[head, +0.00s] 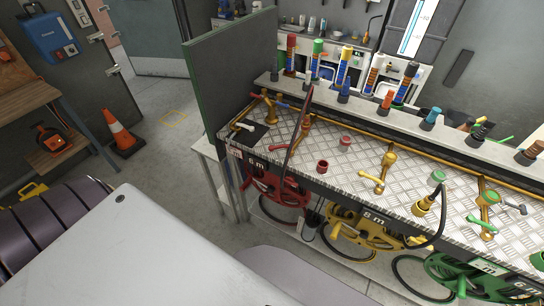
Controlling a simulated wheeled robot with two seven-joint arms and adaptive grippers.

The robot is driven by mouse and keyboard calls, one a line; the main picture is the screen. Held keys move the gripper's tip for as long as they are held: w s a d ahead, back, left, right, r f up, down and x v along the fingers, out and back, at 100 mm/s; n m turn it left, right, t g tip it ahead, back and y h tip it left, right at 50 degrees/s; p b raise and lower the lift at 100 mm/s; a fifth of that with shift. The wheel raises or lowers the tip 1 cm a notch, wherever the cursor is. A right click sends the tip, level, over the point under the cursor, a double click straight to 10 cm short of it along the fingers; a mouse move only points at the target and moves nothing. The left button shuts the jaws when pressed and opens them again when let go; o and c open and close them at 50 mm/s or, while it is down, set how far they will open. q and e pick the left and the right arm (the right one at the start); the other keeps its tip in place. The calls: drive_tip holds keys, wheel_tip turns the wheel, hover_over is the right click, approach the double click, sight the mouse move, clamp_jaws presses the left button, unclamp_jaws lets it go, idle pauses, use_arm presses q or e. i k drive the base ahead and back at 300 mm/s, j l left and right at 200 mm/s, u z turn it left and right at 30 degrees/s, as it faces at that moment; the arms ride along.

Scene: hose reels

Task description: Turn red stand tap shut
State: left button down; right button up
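The tap at the red reel's place is a brass standpipe tap (303,131) on the left part of the checkered metal bench (330,150). A red lever (278,148) sticks out from its low side towards the left. A dark hose passes close in front of it and hides part of it, so I cannot tell whether the tap is open or shut. The red hose reel (275,190) hangs below the bench front there. Neither of my grippers is in view.
A yellow tap (389,160) and a green-topped tap (488,199) stand further right, above yellow (360,232) and green (470,278) reels. A dark green-edged panel (230,70) closes the bench's left end. An orange cone (122,138) stands on open floor at the left.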

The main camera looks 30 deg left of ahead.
sight(271, 148)
drive_tip(key=k+j, duration=0.3)
drive_tip(key=k, duration=0.25)
drive_tip(key=k+j+u, duration=0.1)
drive_tip(key=k+j, duration=0.2)
drive_tip(key=k, duration=0.2)
